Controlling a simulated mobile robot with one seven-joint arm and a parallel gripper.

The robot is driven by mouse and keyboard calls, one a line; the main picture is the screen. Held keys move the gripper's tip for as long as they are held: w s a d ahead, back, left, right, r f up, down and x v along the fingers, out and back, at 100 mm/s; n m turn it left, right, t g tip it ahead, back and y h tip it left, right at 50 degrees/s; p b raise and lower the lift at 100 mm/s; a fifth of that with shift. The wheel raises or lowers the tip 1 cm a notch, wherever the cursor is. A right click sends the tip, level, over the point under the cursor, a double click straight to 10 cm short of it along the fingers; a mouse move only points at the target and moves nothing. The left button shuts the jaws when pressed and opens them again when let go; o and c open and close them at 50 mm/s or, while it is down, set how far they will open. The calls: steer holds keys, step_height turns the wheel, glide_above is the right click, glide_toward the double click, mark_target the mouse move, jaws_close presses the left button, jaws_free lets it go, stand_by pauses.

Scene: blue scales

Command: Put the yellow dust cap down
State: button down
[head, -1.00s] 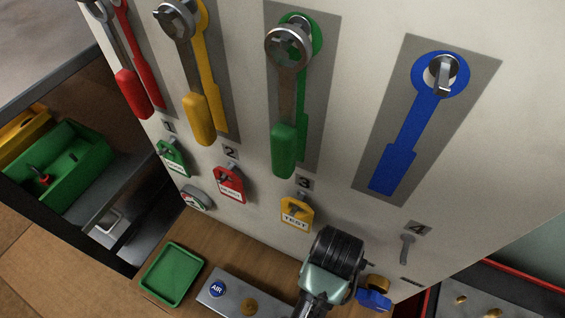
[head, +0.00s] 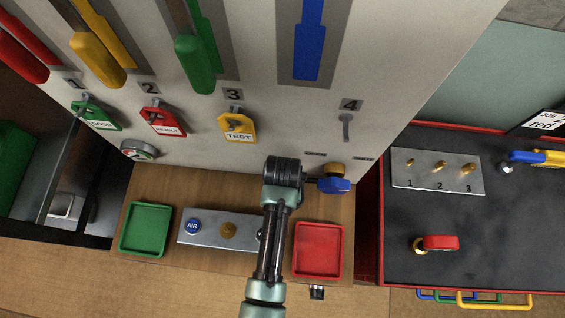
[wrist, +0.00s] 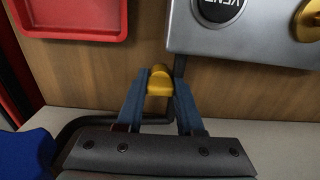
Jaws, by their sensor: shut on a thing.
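The yellow dust cap (wrist: 158,84) is between the two blue-grey fingers of my gripper (wrist: 160,78) in the wrist view. The gripper is shut on it, above bare wooden shelf between the red tray (wrist: 75,20) and the metal plate (wrist: 240,42) with the VENT button. I cannot tell whether the cap touches the shelf. In the head view my black wrist (head: 283,172) stands over the shelf, left of the blue valve handle (head: 334,185). It hides the fingers and the cap there.
A green tray (head: 146,230) lies on the shelf's left. The plate carries a blue AIR button (head: 193,226) and a brass fitting (head: 228,230). A dark bench (head: 400,250) with a red edge is at right. Bare wood shows at the shelf's back.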

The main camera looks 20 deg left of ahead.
steer(key=shift+f, duration=0.15)
steer(key=c, duration=0.5)
jaws_free()
steer(key=shift+c, duration=0.2)
